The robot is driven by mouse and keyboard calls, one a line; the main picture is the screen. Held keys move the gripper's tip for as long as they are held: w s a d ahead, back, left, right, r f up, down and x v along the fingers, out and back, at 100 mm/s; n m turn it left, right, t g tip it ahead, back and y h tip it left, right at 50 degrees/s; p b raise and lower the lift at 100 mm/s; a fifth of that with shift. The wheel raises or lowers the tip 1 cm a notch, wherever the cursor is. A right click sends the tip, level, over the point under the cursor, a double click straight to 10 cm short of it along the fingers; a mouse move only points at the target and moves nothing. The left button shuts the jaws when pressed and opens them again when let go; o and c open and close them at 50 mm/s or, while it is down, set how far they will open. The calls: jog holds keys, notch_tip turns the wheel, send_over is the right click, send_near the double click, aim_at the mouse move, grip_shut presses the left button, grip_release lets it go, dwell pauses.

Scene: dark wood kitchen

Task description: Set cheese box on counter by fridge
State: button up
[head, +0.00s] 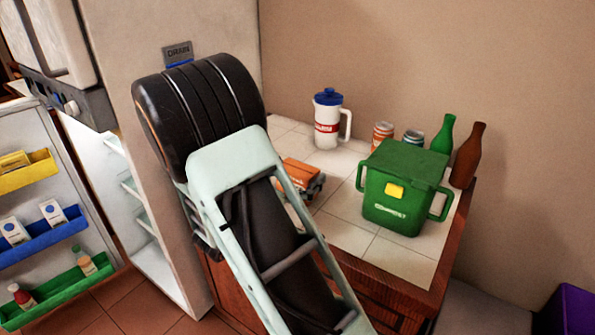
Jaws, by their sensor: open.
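A small yellow box (14,161) sits in the yellow bin on the open fridge door at the far left; it may be the cheese box, but its label is too small to read. The fridge (215,60) stands open at the left. The tiled counter (345,238) is just right of it. An orange item (300,173) with darker parts rests on the counter, partly behind my arm; I cannot tell what it is. My arm crosses the middle of the view, over the near counter and fridge side. My gripper is not visible.
On the counter stand a white jug with a blue lid (328,120), several cans and bottles at the back right, and a green lidded bin (400,190). Free tiles show in front of the jug and left of the bin. The open fridge door (45,130) sticks out left.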

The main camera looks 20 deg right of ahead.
jog(key=v, duration=1.2)
